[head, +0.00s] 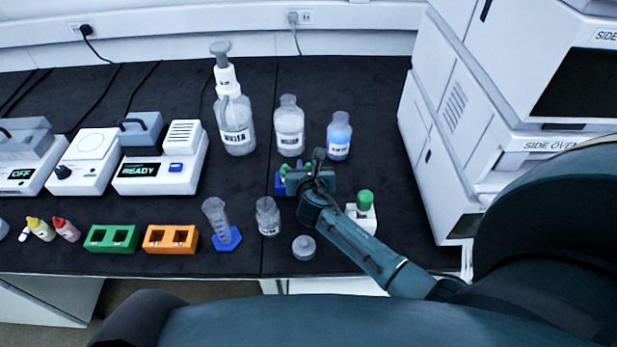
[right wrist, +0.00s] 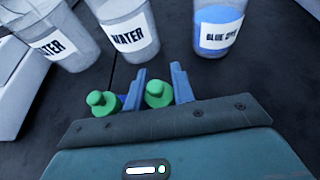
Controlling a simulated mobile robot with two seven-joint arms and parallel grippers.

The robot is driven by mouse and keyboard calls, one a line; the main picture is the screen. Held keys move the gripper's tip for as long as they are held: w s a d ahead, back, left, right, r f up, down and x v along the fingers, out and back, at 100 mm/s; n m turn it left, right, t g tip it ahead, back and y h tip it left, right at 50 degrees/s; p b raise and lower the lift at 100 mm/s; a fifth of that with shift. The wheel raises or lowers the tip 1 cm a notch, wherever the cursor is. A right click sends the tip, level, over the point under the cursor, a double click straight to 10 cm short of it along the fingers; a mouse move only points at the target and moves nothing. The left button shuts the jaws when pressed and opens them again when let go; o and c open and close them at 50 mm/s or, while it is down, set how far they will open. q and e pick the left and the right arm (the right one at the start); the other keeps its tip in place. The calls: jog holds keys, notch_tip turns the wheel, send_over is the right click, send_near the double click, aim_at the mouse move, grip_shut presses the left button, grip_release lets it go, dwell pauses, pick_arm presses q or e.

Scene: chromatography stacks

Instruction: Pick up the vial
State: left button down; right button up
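Two green-capped vials show in the right wrist view. One vial (right wrist: 158,94) is between the two blue-grey fingers of my right gripper (right wrist: 157,88), which stand apart on either side of its cap. The other vial (right wrist: 102,102) is just left of the fingers. Their lower parts are hidden by the gripper body. In the head view, my right gripper (head: 300,183) is over a small blue rack (head: 280,184), mostly covering it, with a bit of green cap (head: 284,168) showing. My left gripper is not in view.
Behind the gripper stand two water bottles (head: 236,138) (head: 290,143) and a blue dye bottle (head: 339,147). A white holder with a green-capped item (head: 365,200) is to the right. A beaker (head: 268,218) and graduated cylinder (head: 217,222) are in front left. White ovens (head: 470,150) bound the right.

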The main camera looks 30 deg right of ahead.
jog(key=c, duration=0.3)
jog(key=shift+r, duration=0.1)
jog(key=shift+c, duration=0.2)
